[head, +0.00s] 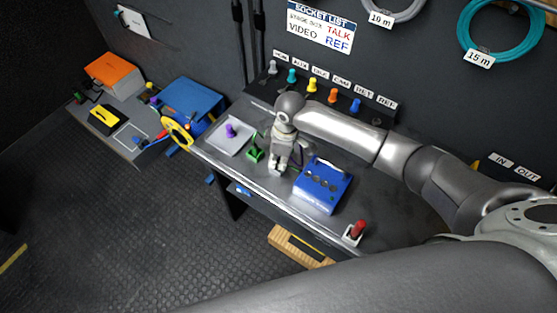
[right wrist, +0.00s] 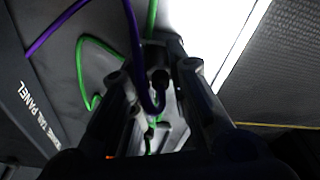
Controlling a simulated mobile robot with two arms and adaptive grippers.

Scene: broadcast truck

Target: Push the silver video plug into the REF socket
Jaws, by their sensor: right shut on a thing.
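My right gripper (head: 277,172) is low over the bench, between the green plug and the blue box. It is shut on what seems to be the silver video plug, mostly hidden between the fingers. In the right wrist view a purple cable (right wrist: 131,30) loops down between the fingers of my right gripper (right wrist: 156,135). The REF label (head: 387,102) is at the right end of the socket row. The REF socket is hidden behind my right arm or cannot be made out. My left gripper is not in view.
A green plug (head: 255,153) and a grey plate (head: 223,145) with a purple knob stand left of the gripper. A blue box (head: 335,188) stands right, with a red switch (head: 357,230) near the front edge. Several coloured plugs, including an orange one (head: 333,95), line the row behind.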

